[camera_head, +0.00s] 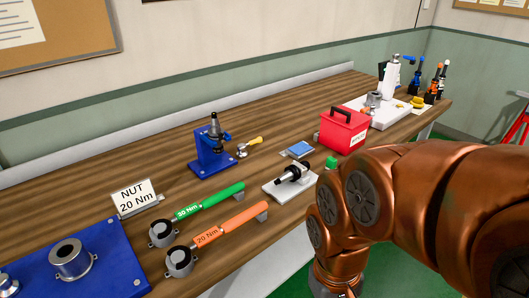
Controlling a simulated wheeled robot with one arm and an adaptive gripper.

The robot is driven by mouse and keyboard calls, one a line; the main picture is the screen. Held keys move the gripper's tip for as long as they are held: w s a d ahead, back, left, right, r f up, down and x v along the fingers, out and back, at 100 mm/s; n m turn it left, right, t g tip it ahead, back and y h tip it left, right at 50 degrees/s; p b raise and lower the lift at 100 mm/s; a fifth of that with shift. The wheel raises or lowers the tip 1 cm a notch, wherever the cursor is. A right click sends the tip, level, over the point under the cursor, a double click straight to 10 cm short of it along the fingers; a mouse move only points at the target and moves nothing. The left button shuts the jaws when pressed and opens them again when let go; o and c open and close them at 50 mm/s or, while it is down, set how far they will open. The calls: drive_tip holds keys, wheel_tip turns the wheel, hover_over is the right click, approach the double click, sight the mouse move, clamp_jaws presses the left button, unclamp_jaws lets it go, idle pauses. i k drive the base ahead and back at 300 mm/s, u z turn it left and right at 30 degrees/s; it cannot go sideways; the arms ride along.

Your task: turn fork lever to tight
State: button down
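No part carries a fork lever label, so I cannot tell for certain which one it is. A blue fixture (208,160) stands upright on the bench with a dark tool holder (214,126) in its top. A small lever with a yellow handle (254,141) lies low just right of the fixture; whether it touches the fixture is unclear. A green wrench (208,202) marked 30 Nm and an orange wrench (228,223) marked 20 Nm lie in front, each with a ring-shaped grey head. My copper arm fills the right side. My gripper's fingers do not show.
The wooden bench (150,200) also holds a "NUT 20 Nm" sign (135,195), a blue plate (105,262) with a metal collar, a white block (285,189) with a black shaft, and a red box (343,129). More tools stand at the far right end.

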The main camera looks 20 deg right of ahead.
sight(242, 153)
drive_tip(key=u, duration=0.95)
drive_tip(key=i, duration=0.65)
drive_tip(key=z, duration=0.1)
